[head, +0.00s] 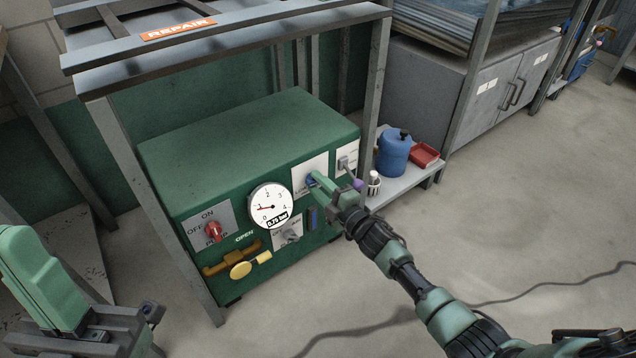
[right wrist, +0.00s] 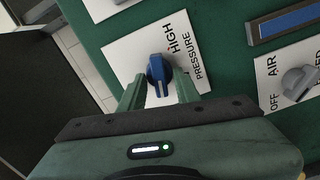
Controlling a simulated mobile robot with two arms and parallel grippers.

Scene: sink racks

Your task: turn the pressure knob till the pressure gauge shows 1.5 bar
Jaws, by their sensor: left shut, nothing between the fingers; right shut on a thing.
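The pressure knob (right wrist: 157,72) is blue and sits on a white plate marked HIGH and PRESSURE in the right wrist view. In the head view the knob (head: 310,181) is partly hidden by my right gripper (head: 317,184). My right gripper is shut on the knob, with one finger on each side of it in the right wrist view (right wrist: 159,92). My left gripper (head: 22,238) is shut and empty at the lower left, away from the panel.
The green cabinet (head: 240,135) also carries a red pump switch (head: 213,231), a yellow valve handle (head: 241,269) and a grey air knob (right wrist: 298,82). A blue canister (head: 394,153) and a red tray (head: 425,154) stand on a low shelf to the right. A metal frame surrounds the cabinet.

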